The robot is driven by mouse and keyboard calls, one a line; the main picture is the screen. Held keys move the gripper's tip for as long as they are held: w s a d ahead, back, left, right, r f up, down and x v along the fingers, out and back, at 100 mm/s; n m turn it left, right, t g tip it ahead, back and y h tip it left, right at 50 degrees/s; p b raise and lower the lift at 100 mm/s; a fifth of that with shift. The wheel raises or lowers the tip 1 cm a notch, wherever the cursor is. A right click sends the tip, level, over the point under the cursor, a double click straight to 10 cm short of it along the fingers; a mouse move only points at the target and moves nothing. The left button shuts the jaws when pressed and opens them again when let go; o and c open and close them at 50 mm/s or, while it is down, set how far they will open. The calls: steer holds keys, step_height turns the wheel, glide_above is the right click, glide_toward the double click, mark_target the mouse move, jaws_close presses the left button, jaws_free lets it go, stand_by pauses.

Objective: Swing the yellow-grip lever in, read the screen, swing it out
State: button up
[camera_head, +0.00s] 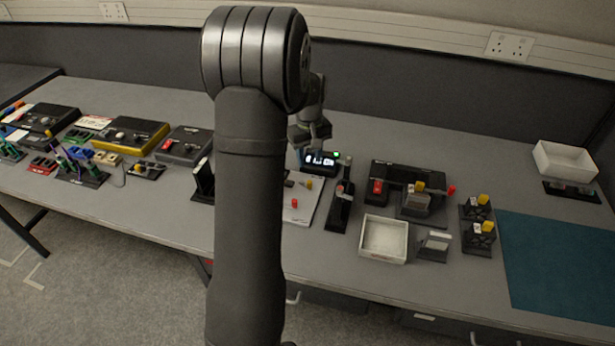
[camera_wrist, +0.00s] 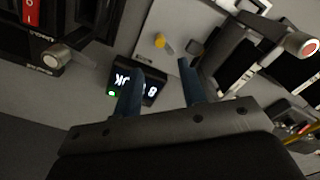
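A small yellow grip (camera_head: 309,184) stands on a pale plate (camera_head: 300,209) just in front of the black screen unit (camera_head: 319,169). The grip also shows in the wrist view (camera_wrist: 160,40), beyond my fingertips and touching nothing of mine. The screen (camera_wrist: 146,88) is lit with white characters, and a green light glows beside it; one finger partly covers the characters, so I cannot read them fully. My gripper (camera_wrist: 160,76) is open and empty, its two fingers apart. In the head view it hangs above the screen unit (camera_head: 311,135).
A black stand (camera_head: 340,208) and a box with a red switch (camera_head: 378,188) lie to the right. A white tray (camera_head: 384,240) is in front of them. More yellow-topped pieces (camera_head: 483,200) stand farther right, before a clear teal mat (camera_head: 560,265). Boxes crowd the left.

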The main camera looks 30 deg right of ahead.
mark_target(310, 181)
step_height(310, 181, down, 10)
steer(key=shift+r, duration=0.25)
jaws_close()
